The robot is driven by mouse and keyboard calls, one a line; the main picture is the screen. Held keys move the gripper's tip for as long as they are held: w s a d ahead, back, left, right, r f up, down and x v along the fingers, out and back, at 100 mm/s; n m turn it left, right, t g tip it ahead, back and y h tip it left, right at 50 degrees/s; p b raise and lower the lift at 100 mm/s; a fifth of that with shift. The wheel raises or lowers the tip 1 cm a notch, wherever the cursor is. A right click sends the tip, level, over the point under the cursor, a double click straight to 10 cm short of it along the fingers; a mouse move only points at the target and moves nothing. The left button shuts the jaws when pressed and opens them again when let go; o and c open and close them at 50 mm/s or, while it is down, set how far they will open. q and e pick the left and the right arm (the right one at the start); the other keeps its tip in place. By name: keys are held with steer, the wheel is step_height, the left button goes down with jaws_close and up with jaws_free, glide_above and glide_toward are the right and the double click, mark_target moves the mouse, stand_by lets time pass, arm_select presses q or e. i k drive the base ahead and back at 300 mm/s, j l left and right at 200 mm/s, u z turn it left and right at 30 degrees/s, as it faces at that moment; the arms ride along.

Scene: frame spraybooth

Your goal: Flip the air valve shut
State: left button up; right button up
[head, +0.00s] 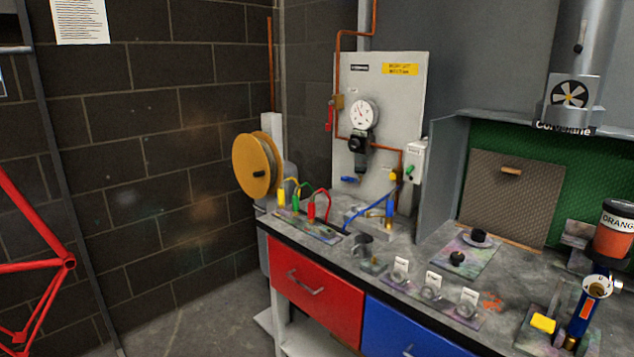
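A pale panel (413,115) stands on the wall behind the bench, with copper pipe running over it. On its left edge a red lever (329,117) points down beside a brass fitting (339,102) on the pipe. A round white gauge (363,113) sits above a black regulator (358,144). Lower left on the panel is a blue handle (348,180), lying about level. No label shows which of the red lever and blue handle is the air valve. Neither of my grippers is in view.
The grey bench (400,235) holds colored clips, a metal cup (361,244), several labeled small pots and an orange can (615,228). A yellow hose reel (252,166) stands left of the panel. A red bike frame (66,262) is at far left. The floor between is clear.

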mark_target(328, 125)
steer(key=i+j+u, duration=0.3)
steer(key=i, duration=0.6)
steer(key=i+l+u, duration=0.1)
steer(key=i+u, duration=0.2)
steer(key=i, duration=0.6)
